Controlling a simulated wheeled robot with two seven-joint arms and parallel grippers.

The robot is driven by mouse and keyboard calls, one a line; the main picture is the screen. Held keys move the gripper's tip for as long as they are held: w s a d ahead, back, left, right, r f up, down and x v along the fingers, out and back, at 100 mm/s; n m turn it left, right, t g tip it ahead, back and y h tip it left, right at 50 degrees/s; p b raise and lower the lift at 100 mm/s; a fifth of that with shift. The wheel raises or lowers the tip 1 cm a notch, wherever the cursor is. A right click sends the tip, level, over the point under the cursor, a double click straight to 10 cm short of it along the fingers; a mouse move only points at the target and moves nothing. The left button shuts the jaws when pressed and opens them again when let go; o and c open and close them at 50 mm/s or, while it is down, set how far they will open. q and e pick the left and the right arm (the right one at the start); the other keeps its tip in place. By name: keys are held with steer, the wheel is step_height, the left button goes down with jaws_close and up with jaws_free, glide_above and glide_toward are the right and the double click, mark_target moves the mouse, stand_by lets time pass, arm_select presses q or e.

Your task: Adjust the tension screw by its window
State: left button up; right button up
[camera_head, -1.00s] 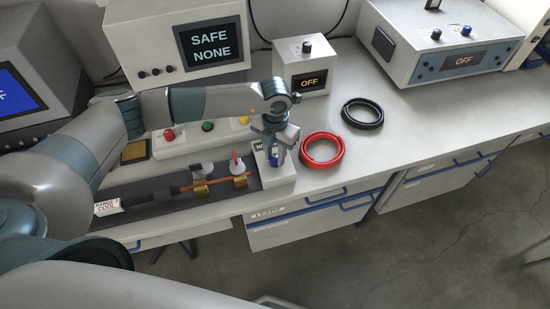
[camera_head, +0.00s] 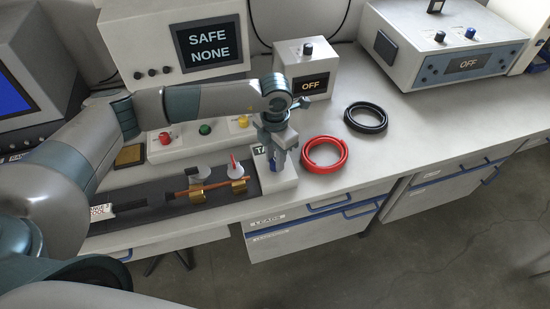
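The tension fixture is a dark bed (camera_head: 165,212) with a pale block (camera_head: 285,183) at its right end. A small label or window (camera_head: 259,150) on the block shows letters starting "T", partly hidden by my gripper. A blue part (camera_head: 276,159), perhaps the screw's knob, shows at the fingers. My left gripper (camera_head: 278,160) points down over the block, with its fingers at this blue part. The fingers overlap it in view, so I cannot tell whether they grip it. A cable sample (camera_head: 160,197) lies along the bed through brass clamps (camera_head: 238,187). My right gripper is not in view.
A red cable ring (camera_head: 324,155) lies close to the right of the block, and a black ring (camera_head: 366,117) beyond it. Behind stand a small box reading OFF (camera_head: 311,85), a box reading SAFE NONE (camera_head: 210,45) and a button panel (camera_head: 205,140).

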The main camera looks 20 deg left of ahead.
arm_select(q)
steer(key=o, duration=0.4)
steer(key=shift+r, duration=0.2)
steer(key=shift+w+r+b, duration=0.1)
steer(key=shift+r+b, duration=0.2)
steer(key=shift+r, duration=0.25)
step_height(320, 180, up, 2)
steer(key=shift+r+b, duration=0.15)
steer(key=shift+b, duration=0.2)
step_height(320, 180, up, 14)
steer(key=b, duration=0.3)
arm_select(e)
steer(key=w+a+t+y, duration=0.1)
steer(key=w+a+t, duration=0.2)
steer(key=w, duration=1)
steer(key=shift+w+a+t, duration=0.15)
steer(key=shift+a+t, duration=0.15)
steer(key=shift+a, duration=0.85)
arm_select(q)
steer(key=shift+f, duration=0.2)
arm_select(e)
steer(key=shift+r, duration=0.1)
